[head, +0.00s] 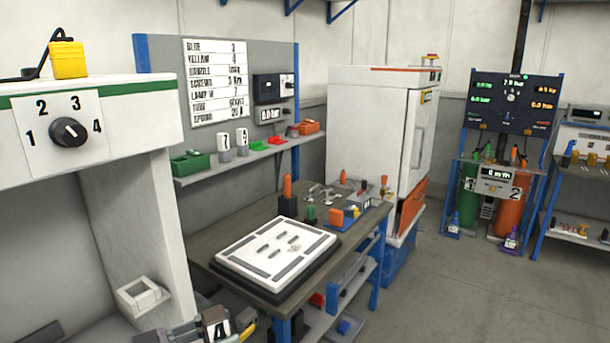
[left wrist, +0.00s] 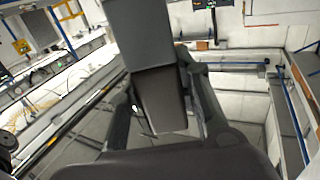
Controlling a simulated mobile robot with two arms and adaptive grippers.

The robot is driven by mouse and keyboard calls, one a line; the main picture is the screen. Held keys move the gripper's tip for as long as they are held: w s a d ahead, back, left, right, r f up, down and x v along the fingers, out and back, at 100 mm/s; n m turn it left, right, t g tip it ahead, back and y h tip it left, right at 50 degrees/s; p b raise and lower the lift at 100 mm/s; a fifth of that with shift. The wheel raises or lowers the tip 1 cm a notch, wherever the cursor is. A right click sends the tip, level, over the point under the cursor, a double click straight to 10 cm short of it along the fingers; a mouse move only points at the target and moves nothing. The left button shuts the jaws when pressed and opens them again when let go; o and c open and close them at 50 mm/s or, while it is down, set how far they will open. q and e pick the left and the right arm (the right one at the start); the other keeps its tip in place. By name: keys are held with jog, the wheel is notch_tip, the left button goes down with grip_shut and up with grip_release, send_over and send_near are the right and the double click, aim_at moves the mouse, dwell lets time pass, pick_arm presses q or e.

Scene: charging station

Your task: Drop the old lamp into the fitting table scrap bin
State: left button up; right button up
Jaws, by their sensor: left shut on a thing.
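My left gripper (head: 215,325) is at the bottom edge of the head view, in front of the fitting table's near left side. In the left wrist view its two fingers (left wrist: 160,80) are closed on the sides of a dark grey block-like thing (left wrist: 155,97), which may be the old lamp. The thing hides much of the space beyond. The fitting table (head: 203,248) has a dark top with a white slotted plate (head: 275,250) on it. I cannot make out for certain which container is its scrap bin. My right gripper is not in view.
A white cabinet with a dial (head: 68,131) stands close on the left, with a small white open box (head: 142,297) below. Tools and blocks crowd the table's back. A blue tray (head: 350,326) lies under the table. The floor (head: 450,290) to the right is clear.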

pick_arm(q)
jog(key=s+a+f+n+t, duration=0.1)
jog(key=s+a+f, duration=0.3)
jog(key=s, duration=0.4)
jog(key=shift+s+a+f+y, duration=0.15)
jog(key=shift+s+f+y, duration=0.1)
jog(key=shift+f+y, duration=0.15)
jog(key=shift+w, duration=0.1)
